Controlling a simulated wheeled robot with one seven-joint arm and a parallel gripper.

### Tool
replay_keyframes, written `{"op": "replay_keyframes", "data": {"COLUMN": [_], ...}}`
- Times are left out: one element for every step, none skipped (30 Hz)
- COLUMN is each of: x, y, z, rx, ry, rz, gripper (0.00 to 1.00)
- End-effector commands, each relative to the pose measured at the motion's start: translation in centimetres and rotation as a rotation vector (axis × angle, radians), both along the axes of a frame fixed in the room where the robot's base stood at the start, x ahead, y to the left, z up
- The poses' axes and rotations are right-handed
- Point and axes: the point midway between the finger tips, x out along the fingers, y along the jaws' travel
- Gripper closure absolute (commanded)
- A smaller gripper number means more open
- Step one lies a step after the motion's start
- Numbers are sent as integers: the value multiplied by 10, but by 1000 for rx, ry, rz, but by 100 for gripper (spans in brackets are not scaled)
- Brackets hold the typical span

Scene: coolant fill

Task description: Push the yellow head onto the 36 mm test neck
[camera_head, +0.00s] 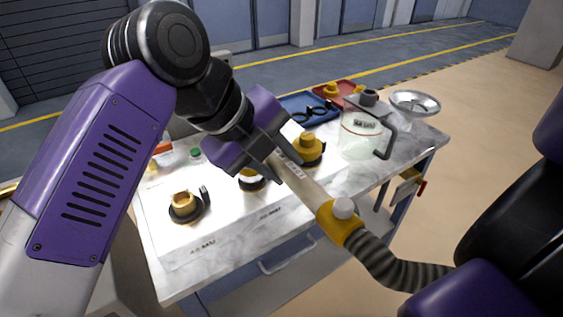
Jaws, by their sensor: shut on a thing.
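My gripper (278,158) is shut on a beige labelled tube (303,182), held tilted above the table. The tube's lower right end has a yellow part (338,224) with a white knob, and a grey ribbed hose runs from it. The tube's other end is hidden behind my gripper. A white board (225,240) bears a left neck (184,201), brass-yellow with a black ring, a middle neck (251,184) partly hidden by my gripper, and a yellow stepped piece (309,146) on a black base. The board labels are too small to read, so I cannot tell which is 36 mm.
A clear jug (359,138) with a dark handle stands right of the board. A blue tray (308,106) with black parts, a red tray (345,88) with yellow pieces and a metal funnel (415,101) are at the back. The marble table's front right (375,172) is clear.

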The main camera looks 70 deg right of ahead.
Motion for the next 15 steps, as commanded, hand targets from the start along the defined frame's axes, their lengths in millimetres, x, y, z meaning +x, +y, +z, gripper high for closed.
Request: {"op": "replay_keyframes", "data": {"x": [0, 0, 0, 0, 0, 0, 0, 0, 0, 0, 0, 0, 0, 0, 0], "y": [0, 0, 0, 0, 0, 0, 0, 0, 0, 0, 0, 0, 0, 0, 0], "z": [-2, -2, -3, -3, -4, -5, -5, -5, -6, -7, -7, -8, -8, -9, -9], "rx": [0, 0, 0, 0, 0, 0, 0, 0, 0, 0, 0, 0, 0, 0, 0], "ry": [0, 0, 0, 0, 0, 0, 0, 0, 0, 0, 0, 0, 0, 0, 0], "rz": [0, 0, 0, 0, 0, 0, 0, 0, 0, 0, 0, 0, 0, 0, 0], "gripper": [100, 100, 100, 100, 100, 100, 100, 100, 100, 100, 100, 100, 100, 100, 100]}}
